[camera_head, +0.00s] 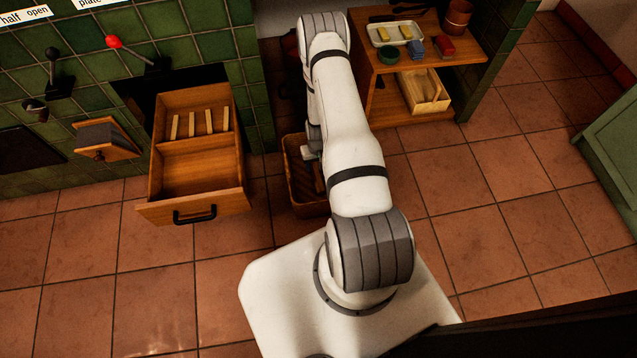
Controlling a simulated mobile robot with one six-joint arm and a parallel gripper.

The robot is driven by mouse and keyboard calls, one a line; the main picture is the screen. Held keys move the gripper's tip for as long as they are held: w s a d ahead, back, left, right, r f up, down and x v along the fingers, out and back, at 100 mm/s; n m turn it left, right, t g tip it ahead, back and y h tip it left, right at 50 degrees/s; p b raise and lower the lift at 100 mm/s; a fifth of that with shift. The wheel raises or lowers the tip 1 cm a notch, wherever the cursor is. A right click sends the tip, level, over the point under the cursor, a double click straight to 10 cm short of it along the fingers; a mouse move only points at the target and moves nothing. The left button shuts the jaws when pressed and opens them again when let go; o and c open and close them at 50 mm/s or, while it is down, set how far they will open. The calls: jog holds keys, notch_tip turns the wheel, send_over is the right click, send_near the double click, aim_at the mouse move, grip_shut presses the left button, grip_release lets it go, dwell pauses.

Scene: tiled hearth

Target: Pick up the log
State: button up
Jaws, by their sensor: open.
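A brown basket (304,209) stands on the floor tiles, partly hidden behind my arm. A dark brown piece that looks like a log (318,180) shows inside it; its full shape and any others beside it are hidden. My gripper (311,156) points down at the basket's opening, at the left edge of my arm. Only a small part of it shows, and it is open. I cannot tell whether it touches the log.
An open wooden drawer (197,172) with several pale sticks (209,121) juts out left of the basket. A wooden shelf unit (459,56) with a tray (396,33) and small blocks stands at the right. A green cabinet (612,150) is far right. The tiled floor between is clear.

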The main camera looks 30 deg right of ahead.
aim_at(318, 177)
jog(key=f, duration=0.1)
jog(key=f+b, duration=0.1)
jog(key=f, duration=0.1)
jog(key=shift+s+f, duration=0.2)
jog(key=shift+f, duration=0.05)
jog(key=f+b, duration=0.2)
jog(key=f, duration=0.3)
jog(key=shift+s+a+f+b, duration=0.1)
jog(key=shift+a+f+b, duration=0.15)
jog(key=shift+b, duration=0.15)
jog(key=shift+r, duration=0.15)
jog(key=shift+c, duration=0.6)
jog(key=c, duration=1)
